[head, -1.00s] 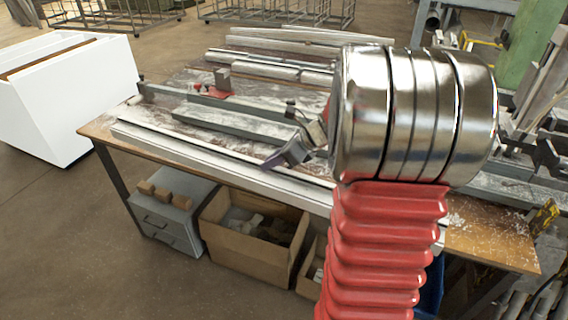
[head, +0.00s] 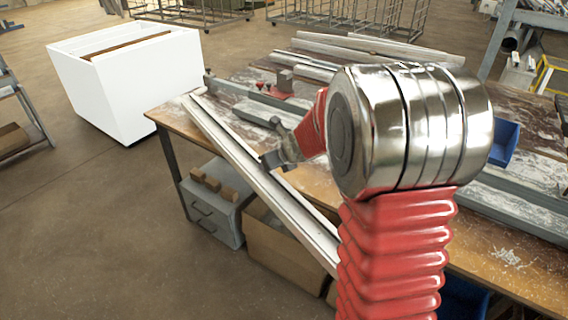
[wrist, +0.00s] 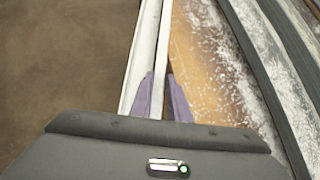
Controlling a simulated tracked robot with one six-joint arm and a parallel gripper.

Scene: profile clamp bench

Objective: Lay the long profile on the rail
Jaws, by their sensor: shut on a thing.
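The long profile (head: 228,140) is a long whitish bar with a groove along it. My gripper (head: 272,161) is shut on it around the middle of its visible length. In the wrist view the profile (wrist: 148,50) runs between the two purple-grey fingers of my gripper (wrist: 160,90). It lies slantwise across the bench's front edge, its near end out over the floor and hidden behind my arm. A dark grey rail (head: 240,92) with a red clamp (head: 275,91) is on the bench behind it. My arm hides much of the rail.
The bench top (head: 180,118) is dusty and carries more pale profiles (head: 345,52) at the back. A white bin (head: 130,85) stands at left. A drawer unit (head: 215,205) and a cardboard box (head: 275,245) are under the bench. A blue tray (head: 503,143) is at right.

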